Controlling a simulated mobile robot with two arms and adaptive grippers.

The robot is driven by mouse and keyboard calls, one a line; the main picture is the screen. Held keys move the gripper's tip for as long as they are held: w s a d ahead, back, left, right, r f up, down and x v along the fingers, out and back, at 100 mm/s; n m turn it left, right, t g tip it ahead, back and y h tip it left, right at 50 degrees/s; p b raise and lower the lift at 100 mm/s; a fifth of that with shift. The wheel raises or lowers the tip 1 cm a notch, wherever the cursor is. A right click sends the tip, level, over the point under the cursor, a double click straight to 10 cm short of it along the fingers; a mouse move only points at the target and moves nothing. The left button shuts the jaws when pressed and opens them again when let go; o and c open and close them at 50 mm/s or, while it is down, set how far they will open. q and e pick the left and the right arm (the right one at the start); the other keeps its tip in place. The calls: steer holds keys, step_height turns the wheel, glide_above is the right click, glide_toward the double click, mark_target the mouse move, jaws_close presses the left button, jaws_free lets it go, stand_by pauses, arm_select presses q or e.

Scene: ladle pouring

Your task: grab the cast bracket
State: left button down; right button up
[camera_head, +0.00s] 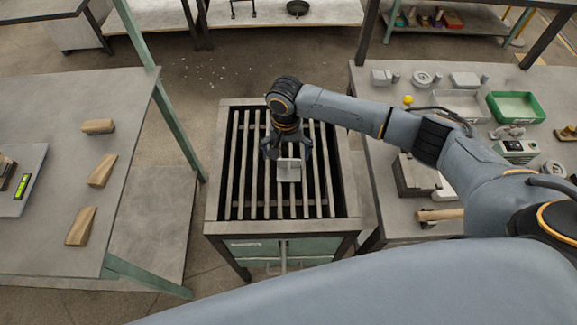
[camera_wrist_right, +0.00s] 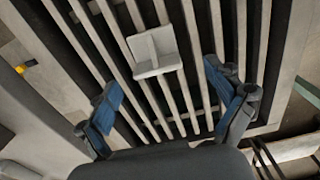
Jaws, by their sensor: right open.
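The cast bracket (camera_head: 289,170) is a small light-grey angled piece. It lies on the slatted grate (camera_head: 243,200) of the cart in the middle of the head view. My right gripper (camera_head: 287,150) is over the grate, just beyond the bracket in the picture, and partly overlaps it. In the right wrist view the bracket (camera_wrist_right: 155,52) shows ahead of the two blue-padded fingers (camera_wrist_right: 163,92), which are spread wide with nothing between them. The bracket appears apart from both fingers. My left gripper is not in view.
A table on the left holds wooden wedges (camera_head: 102,171) and a scale with a green display (camera_head: 22,187). The right bench carries a green tray (camera_head: 515,107), a grey tray (camera_head: 460,104) and a dark block (camera_head: 414,176). The grate around the bracket is clear.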

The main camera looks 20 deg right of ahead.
mark_target(289, 165)
steer(key=shift+s+d+f+p, duration=0.15)
steer(key=shift+f+p, duration=0.15)
steer(key=shift+f, duration=0.3)
steer(key=shift+s+d+f+p, duration=0.15)
steer(key=shift+f+p, duration=0.15)
steer(key=shift+f, duration=0.3)
step_height(289, 165, down, 3)
steer(key=shift+f, duration=0.1)
steer(key=c, duration=1.2)
steer(key=shift+c, duration=0.7)
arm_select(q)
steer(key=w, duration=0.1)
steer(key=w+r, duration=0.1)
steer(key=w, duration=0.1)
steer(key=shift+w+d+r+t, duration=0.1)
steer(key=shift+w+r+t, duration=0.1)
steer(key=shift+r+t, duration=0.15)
arm_select(e)
steer(key=shift+r, duration=0.2)
